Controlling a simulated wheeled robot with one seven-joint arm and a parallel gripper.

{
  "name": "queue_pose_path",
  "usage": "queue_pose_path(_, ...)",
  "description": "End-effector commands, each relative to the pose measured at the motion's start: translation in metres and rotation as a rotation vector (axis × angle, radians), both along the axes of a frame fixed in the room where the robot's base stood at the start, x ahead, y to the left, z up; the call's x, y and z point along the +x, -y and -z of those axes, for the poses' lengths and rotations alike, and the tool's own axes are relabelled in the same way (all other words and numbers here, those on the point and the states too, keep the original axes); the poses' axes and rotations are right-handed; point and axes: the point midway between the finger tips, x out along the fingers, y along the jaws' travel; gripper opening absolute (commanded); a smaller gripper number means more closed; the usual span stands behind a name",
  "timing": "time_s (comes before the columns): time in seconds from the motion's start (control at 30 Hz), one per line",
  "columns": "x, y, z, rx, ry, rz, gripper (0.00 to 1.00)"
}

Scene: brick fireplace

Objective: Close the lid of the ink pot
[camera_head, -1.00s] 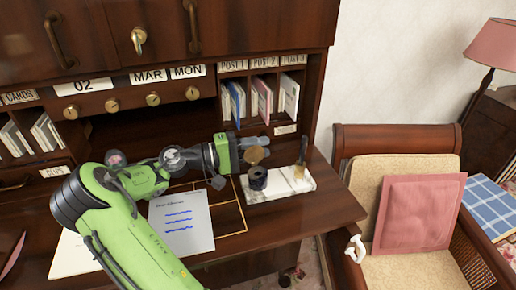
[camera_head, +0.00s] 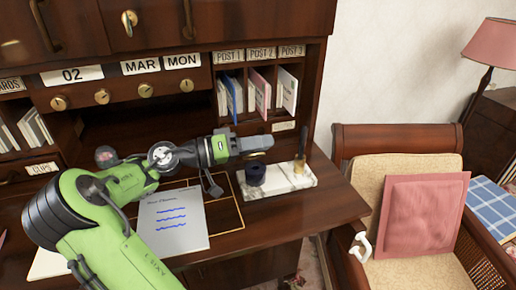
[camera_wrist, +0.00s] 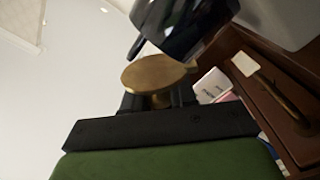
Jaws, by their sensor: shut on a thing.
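The dark ink pot (camera_head: 255,175) stands on the white marble stand on the desk. My gripper (camera_head: 262,143) reaches in from the left, level, just above the pot. In the wrist view, the round brass lid (camera_wrist: 152,72) is at the tips of my gripper (camera_wrist: 158,100), with a brass part between the two dark fingers. The fingers are shut on it. The glossy dark pot (camera_wrist: 185,25) also shows in the wrist view, close to the lid. In the head view the lid is hidden by my gripper, so its angle is unclear.
The marble stand (camera_head: 284,185) also holds a pen in a holder (camera_head: 300,162) right of the pot. A letter (camera_head: 172,220) lies to the left. Post slots with envelopes (camera_head: 262,90) rise behind. A chair with a pink cushion (camera_head: 420,215) stands at the right.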

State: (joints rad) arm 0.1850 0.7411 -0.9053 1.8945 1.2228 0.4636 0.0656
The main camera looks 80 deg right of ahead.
Motion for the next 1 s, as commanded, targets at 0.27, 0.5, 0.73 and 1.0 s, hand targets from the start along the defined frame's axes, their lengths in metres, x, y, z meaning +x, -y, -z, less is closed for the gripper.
queue_pose_path(0.27, -0.0014, -0.0042, 0.0029, -0.099, 0.057, -0.001, 0.00)
queue_pose_path(0.5, -0.0022, -0.0053, 0.0022, -0.129, 0.075, -0.001, 0.00)
queue_pose_path(0.73, -0.0023, -0.0054, 0.0019, -0.130, 0.076, 0.000, 0.00)
queue_pose_path(1.0, -0.0023, -0.0054, 0.0017, -0.131, 0.076, -0.001, 0.46)
